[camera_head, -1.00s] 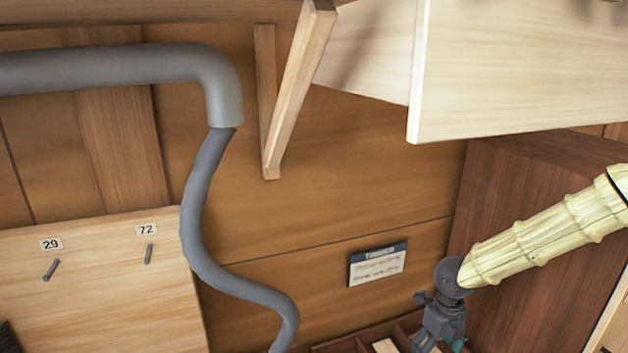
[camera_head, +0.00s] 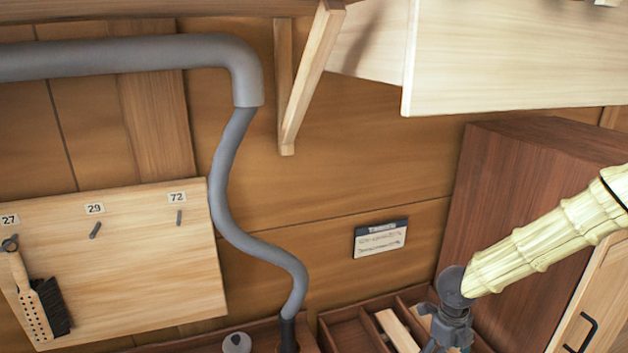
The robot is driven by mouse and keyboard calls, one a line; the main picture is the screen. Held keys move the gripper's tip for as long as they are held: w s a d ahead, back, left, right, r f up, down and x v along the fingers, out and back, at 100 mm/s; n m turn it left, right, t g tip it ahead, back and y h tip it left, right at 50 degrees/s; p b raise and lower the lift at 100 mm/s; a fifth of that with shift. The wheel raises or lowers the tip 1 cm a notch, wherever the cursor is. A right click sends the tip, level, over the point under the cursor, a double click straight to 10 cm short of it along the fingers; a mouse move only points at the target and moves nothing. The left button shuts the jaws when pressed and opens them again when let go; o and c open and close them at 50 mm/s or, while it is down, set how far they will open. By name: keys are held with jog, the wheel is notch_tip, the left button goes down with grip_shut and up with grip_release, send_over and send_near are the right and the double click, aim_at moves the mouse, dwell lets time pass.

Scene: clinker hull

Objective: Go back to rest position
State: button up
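My arm, in a pale yellow ribbed sleeve, reaches in from the right edge of the head view. My grey gripper (camera_head: 447,335) hangs from its end, pointing down over the wooden compartment tray (camera_head: 346,325) at the bottom. The fingertips are cut off or hidden at the lower edge, so I cannot tell whether they are open or hold anything. A pale wooden block (camera_head: 397,330) lies in the tray beside the gripper.
A pale shelf box (camera_head: 510,60) overhangs at upper right. A dark wooden cabinet (camera_head: 510,190) stands behind my arm. A grey hose (camera_head: 232,170) hangs at centre left. A pegboard (camera_head: 140,260) holds a brush (camera_head: 40,305). A small label card (camera_head: 380,239) is on the wall.

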jog(key=s+f+n+t+h, duration=0.2)
jog(key=s+f+n+h, duration=0.1)
jog(key=s+f+n, duration=1.15)
jog(key=s+a+f+n+g+y, duration=0.1)
jog(key=s+a+f+n, duration=0.2)
jog(key=s+n, duration=0.25)
jog(key=s+a+f+n+y, duration=0.2)
jog(key=s+a+f+n, duration=0.1)
jog(key=s+n, duration=0.25)
jog(key=s+a+f+n+g+y, duration=0.1)
jog(key=s+a+f+n, duration=0.2)
jog(key=s+n, duration=0.25)
notch_tip(320, 180, down, 12)
jog(key=m+b, duration=0.1)
jog(key=b, duration=1.2)
jog(key=shift+s+d+f+b, duration=0.15)
jog(key=shift+b, duration=0.15)
jog(key=shift+c, duration=0.2)
